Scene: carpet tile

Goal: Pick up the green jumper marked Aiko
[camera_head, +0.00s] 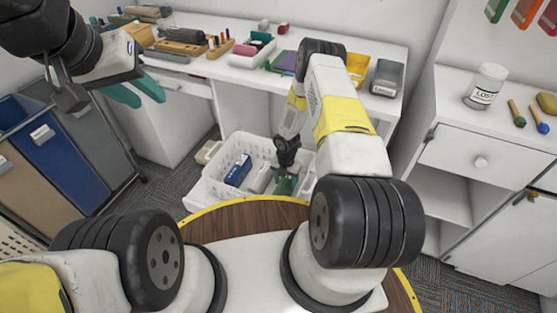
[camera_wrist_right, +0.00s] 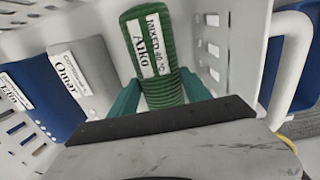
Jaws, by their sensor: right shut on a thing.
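The green jumper marked Aiko is a ribbed roll with a white label, upright in the right wrist view (camera_wrist_right: 161,88). It stands at the white basket's (camera_head: 207,190) inner wall. My right gripper (camera_head: 287,182) reaches down into the basket. Its teal fingers (camera_wrist_right: 160,80) are on both sides of the green roll, shut on it. In the head view the jumper is mostly hidden by the gripper. A grey roll marked Omar (camera_wrist_right: 82,75) and a blue roll (camera_wrist_right: 38,95) stand beside it. My left gripper (camera_head: 137,94) is open and empty at upper left.
Blue and tan bins (camera_head: 62,140) stand at the left. A white desk (camera_head: 200,68) with trays and stationery is behind the basket. A white cabinet (camera_head: 455,150) with a jar (camera_head: 485,87) is at the right. The basket's walls surround my right gripper closely.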

